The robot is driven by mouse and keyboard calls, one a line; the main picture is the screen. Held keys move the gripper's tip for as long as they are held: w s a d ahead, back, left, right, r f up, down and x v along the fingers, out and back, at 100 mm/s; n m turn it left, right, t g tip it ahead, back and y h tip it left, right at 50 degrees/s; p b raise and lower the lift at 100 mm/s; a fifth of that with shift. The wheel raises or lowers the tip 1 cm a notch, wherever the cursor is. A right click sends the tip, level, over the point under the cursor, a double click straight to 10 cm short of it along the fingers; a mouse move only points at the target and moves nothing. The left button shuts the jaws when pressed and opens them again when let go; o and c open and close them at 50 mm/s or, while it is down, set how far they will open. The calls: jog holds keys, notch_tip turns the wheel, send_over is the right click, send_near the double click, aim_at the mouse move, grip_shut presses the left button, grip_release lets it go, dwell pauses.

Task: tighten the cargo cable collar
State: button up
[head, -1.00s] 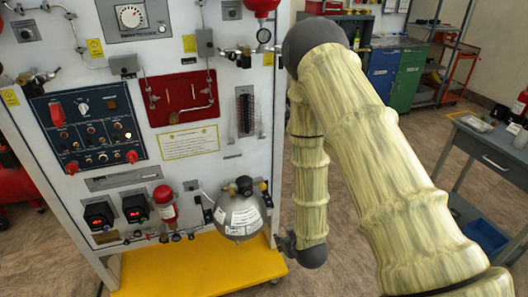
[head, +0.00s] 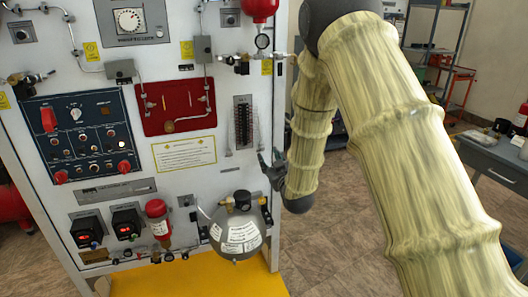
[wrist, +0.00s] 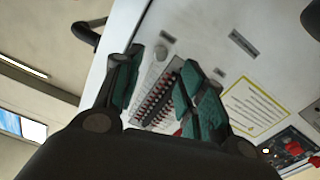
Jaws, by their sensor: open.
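I cannot make out a cargo cable collar for certain in either view. My gripper (head: 267,166) shows small in the head view, at the right edge of the white panel, below and right of a dark ribbed strip (head: 243,122). In the wrist view my gripper (wrist: 160,85) is open, with its green-padded fingers apart. The ribbed strip (wrist: 158,104) shows between and beyond the fingers, partly covered by the right finger. A pale round fitting (wrist: 163,50) sits by the strip's upper end. I see nothing held between the fingers.
The white panel (head: 205,175) carries a blue switch board (head: 82,135), a red plate (head: 175,105) and a round silver tank (head: 240,235). A yellow base (head: 190,282) juts out below.

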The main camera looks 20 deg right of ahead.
aim_at(263, 149)
jog(key=w, duration=0.6)
jog(key=shift+w+a+p, duration=0.1)
jog(key=shift+w+p, duration=0.2)
grip_shut()
